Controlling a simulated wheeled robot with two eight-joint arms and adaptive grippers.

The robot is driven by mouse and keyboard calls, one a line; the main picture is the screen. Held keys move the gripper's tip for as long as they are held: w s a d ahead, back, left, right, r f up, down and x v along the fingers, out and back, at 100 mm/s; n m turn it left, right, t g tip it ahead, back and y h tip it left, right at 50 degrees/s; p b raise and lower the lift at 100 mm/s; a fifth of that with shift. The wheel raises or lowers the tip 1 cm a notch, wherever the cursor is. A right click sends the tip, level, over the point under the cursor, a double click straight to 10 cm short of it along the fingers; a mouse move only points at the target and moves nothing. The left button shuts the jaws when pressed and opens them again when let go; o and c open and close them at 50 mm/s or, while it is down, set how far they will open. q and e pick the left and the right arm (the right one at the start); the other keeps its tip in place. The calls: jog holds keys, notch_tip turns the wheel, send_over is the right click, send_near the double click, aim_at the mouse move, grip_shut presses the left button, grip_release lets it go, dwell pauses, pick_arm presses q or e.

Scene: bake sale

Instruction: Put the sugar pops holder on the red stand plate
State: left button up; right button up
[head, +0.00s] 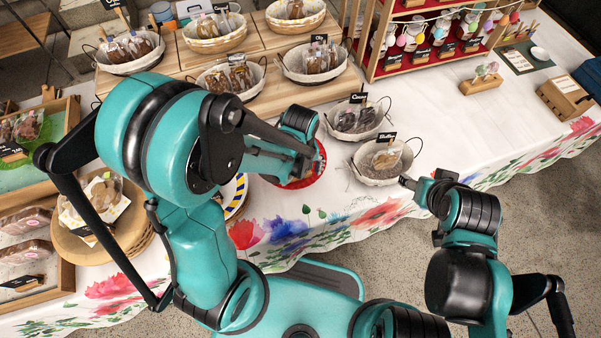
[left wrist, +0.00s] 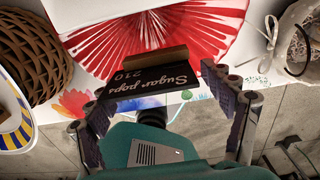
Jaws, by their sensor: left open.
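The sugar pops holder (left wrist: 147,75), a black card lettered "Sugar pops 210" with a wooden base strip, is at the near edge of the red stand plate (left wrist: 158,22) in the left wrist view. It lies between the spread fingers of my left gripper (left wrist: 165,100), which is open; I cannot tell whether they touch it. In the head view the red stand plate (head: 319,168) shows partly beside my left gripper (head: 306,165), and the arm hides much of this area. My right gripper (head: 420,184) is at the table's front edge beside the muffin basket; its opening is unclear.
The muffin basket (head: 380,182) and another basket (head: 356,134) stand right of the plate. A blue-yellow rimmed plate (head: 237,195) and a woven basket (left wrist: 30,55) are to its left. The white cloth (head: 440,110) farther right is mostly clear.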

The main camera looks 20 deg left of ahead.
pick_arm(q)
jog(key=shift+r, duration=0.3)
notch_tip(320, 180, up, 11)
jog(key=p, duration=0.5)
notch_tip(320, 180, up, 6)
jog(key=n+t, duration=0.3)
jog(key=n, duration=0.9)
send_over(300, 176)
jog(key=s+a, duration=0.1)
jog(key=a, duration=0.2)
jog(key=s+a+r+n+t, duration=0.1)
jog(key=r+n+t, duration=0.1)
jog(key=n, duration=0.6)
jog(key=s+a+r+n+t, duration=0.1)
jog(key=a+r+n+t, duration=0.1)
jog(key=n, duration=0.7)
jog(key=shift+s+a+r, duration=0.25)
jog(key=shift+s+r, duration=0.05)
jog(key=shift+r, duration=0.1)
jog(key=shift+f+b, duration=0.8)
jog(key=shift+f, duration=0.15)
